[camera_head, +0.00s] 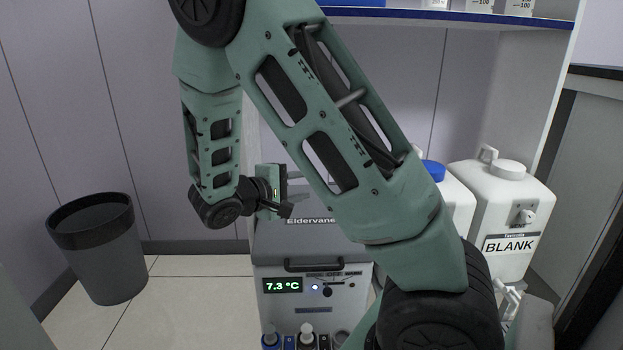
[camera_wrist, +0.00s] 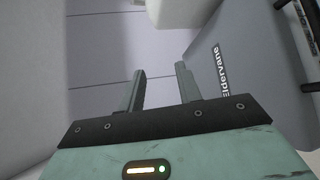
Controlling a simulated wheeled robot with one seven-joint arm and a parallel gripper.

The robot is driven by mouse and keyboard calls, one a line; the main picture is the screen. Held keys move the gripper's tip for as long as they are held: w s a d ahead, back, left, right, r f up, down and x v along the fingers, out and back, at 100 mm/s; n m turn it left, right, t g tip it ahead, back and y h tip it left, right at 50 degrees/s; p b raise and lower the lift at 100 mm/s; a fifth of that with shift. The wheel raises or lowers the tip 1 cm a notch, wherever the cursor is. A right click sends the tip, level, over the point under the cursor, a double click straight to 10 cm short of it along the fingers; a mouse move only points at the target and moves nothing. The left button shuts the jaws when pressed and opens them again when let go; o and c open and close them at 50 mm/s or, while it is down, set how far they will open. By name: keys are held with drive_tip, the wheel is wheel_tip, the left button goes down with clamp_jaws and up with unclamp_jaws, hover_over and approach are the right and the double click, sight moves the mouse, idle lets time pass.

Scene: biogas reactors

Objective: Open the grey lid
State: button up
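The grey lid (camera_head: 275,243) tops a grey box labelled "Eldervane", partly hidden behind my arm in the head view. A dark bar handle (camera_head: 313,265) runs along its front edge, above the display reading 7.3 °C. In the wrist view the lid (camera_wrist: 240,58) slopes on the right with its label, and a dark bar shows at the right edge. My gripper (camera_head: 292,184) is above the rear part of the lid, apart from the handle. In the wrist view my gripper (camera_wrist: 161,82) has its two fingers spread with nothing between them. The lid appears closed.
A white container marked BLANK (camera_head: 506,215) stands at the right, next to another blue-capped container (camera_head: 433,170). A shelf edge (camera_head: 455,17) crosses the upper right. Several bottles (camera_head: 306,336) stand at the box's front. A dark bin (camera_head: 100,250) stands left, with free floor between.

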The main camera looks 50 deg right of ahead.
drive_tip(key=p+v, duration=0.4)
drive_tip(key=v, duration=0.9)
drive_tip(key=shift+r, duration=0.15)
